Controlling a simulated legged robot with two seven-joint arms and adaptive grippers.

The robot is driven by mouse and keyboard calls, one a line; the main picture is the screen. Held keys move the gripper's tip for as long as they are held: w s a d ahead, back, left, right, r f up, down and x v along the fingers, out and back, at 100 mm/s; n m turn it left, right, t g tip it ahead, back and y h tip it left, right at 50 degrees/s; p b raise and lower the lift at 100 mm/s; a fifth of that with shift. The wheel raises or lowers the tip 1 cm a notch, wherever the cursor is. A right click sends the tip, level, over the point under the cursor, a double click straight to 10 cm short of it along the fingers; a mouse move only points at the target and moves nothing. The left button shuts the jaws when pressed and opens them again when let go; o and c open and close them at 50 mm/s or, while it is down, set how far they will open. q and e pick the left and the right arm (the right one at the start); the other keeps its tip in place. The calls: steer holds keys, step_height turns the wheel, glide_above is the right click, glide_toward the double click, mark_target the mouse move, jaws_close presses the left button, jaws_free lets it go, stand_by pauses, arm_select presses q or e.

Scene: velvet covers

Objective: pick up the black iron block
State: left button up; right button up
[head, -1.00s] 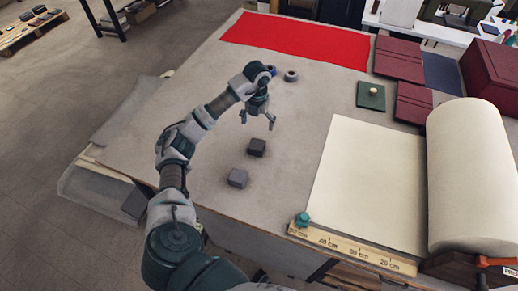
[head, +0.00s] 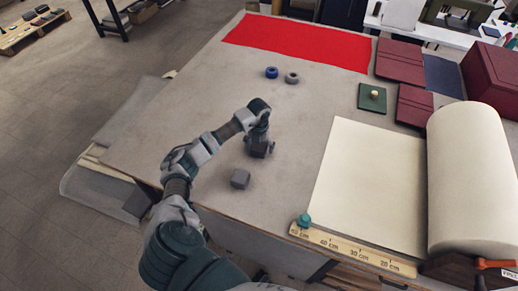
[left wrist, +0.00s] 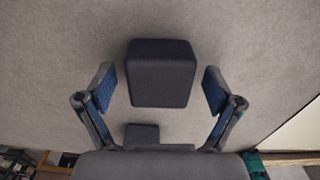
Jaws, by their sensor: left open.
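The black iron block (left wrist: 160,73) is a dark, soft-edged block. In the left wrist view it sits between the two spread fingers of my left gripper (left wrist: 158,92), with a gap on each side. In the head view my left gripper (head: 260,146) is low over this block and mostly hides it. A second block (left wrist: 141,133) shows in the left wrist view, partly covered by the gripper body. My right gripper is not in view.
Red cloth (head: 300,42) lies at the back.

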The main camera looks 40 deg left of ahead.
arm_select(q)
jaws_close()
steer(key=shift+r, duration=0.1)
